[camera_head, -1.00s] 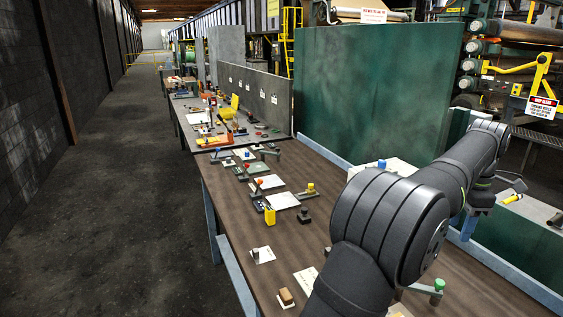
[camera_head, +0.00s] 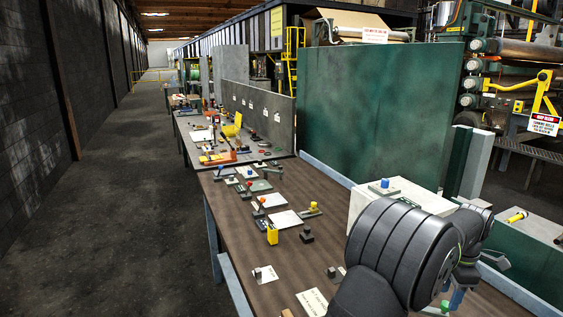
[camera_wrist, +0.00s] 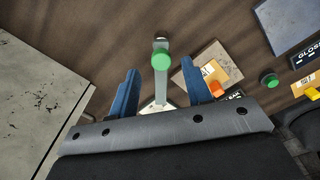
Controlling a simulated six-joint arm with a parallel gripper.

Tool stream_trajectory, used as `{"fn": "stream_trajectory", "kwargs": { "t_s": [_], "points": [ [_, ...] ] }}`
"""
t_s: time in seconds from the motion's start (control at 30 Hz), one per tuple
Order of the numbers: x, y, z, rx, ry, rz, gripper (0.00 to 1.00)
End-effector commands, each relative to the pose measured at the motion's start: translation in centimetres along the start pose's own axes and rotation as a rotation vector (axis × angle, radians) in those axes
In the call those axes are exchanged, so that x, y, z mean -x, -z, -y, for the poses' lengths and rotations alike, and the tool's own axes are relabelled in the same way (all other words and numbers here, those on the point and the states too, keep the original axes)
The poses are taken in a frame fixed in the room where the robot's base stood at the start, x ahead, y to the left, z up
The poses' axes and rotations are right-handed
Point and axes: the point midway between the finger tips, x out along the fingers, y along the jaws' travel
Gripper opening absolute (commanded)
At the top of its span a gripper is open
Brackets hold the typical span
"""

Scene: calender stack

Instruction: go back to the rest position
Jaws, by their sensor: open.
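My gripper (camera_wrist: 158,95) shows in the wrist view with its two blue fingers spread apart and nothing held between them. Beyond and between the fingers stands a metal lever with a green knob (camera_wrist: 162,61), on the brown bench top (camera_wrist: 110,30); I cannot tell its distance from the fingers. In the head view my dark arm covers the lower right, and a bit of my blue gripper (camera_head: 457,298) shows beside a green knob (camera_head: 445,305). Most of the gripper is hidden there behind the arm.
A pale box with a blue knob (camera_head: 384,183) stands by the green panel (camera_head: 375,100). In the wrist view, a grey slab (camera_wrist: 35,95) is left, and a tan plate (camera_wrist: 208,68) right.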

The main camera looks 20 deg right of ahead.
Motion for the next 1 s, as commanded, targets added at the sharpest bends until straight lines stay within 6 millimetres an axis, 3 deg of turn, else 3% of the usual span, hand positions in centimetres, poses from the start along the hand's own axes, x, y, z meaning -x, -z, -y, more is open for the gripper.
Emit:
{"fn": "stream_trajectory", "kwargs": {
  "t_s": [0.2,0.63,0.83,1.0],
  "points": [
    [-2.2,0.0,0.0,0.000,0.001,-0.001,0.45],
    [-2.5,0.0,0.0,-0.001,0.000,0.000,0.45],
    [-1.1,0.0,0.0,0.000,-0.002,0.002,0.45],
    [2.0,-0.1,-0.1,0.000,-0.004,0.003,0.45]
  ]
}}
